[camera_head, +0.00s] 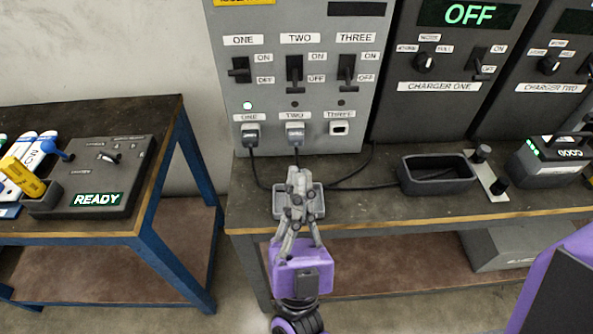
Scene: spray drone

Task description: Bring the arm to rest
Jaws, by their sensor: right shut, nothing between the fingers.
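My right gripper (296,180) points away from me over the front part of the middle bench (377,207). Its fingers are together with nothing between them. It is in front of a small grey tray (317,208) on the bench and partly hides it; I cannot tell whether they touch. A purple part of my own body shows at the lower right edge. My left gripper is not in view.
A grey panel (300,20) with switches and sockets ONE, TWO and THREE stands behind. Plugs sit in ONE (251,133) and TWO (295,133). Right are an empty dark bin (437,187) and CHARGER ONE (440,110), reading OFF. The left bench (120,222) holds a READY box (100,180).

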